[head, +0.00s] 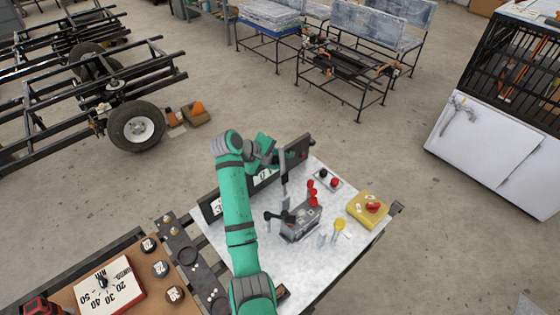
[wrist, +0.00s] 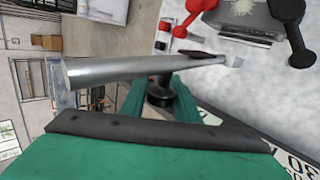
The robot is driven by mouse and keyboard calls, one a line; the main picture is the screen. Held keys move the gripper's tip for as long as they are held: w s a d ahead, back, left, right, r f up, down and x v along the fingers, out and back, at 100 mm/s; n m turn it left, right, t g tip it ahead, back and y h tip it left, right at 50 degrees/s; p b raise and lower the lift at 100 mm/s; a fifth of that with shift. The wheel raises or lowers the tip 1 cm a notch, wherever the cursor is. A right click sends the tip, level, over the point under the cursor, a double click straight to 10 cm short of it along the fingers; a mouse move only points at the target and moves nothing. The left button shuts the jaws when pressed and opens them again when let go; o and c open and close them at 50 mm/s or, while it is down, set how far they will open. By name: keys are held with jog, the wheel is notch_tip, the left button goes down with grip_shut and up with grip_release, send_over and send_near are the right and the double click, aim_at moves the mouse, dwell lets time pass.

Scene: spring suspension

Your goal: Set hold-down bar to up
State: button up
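A toggle clamp (head: 300,225) with red grips (head: 312,192) stands on the white table top. A grey metal bar (head: 284,185), which looks like its hold-down bar, rises steeply from the clamp's left side. A black-tipped rod (head: 275,216) points left low on the clamp. My gripper (head: 270,153) is by the bar's upper end. In the wrist view, the bar (wrist: 140,69) crosses close in front of the gripper's teal fingers (wrist: 160,98), with a dark round part between them.
A yellow box with a red knob (head: 368,209), a yellow-topped button (head: 340,223) and a plate with black and red knobs (head: 328,179) share the table (head: 335,262). A dark panel (head: 297,152) stands along its back edge. A dial board (head: 108,290) is at lower left.

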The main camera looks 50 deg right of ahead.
jog(key=shift+o, duration=1.1)
jog(key=v, duration=1)
jog(key=shift+a+r, duration=0.25)
jog(key=shift+a, duration=0.05)
jog(key=shift+a, duration=0.1)
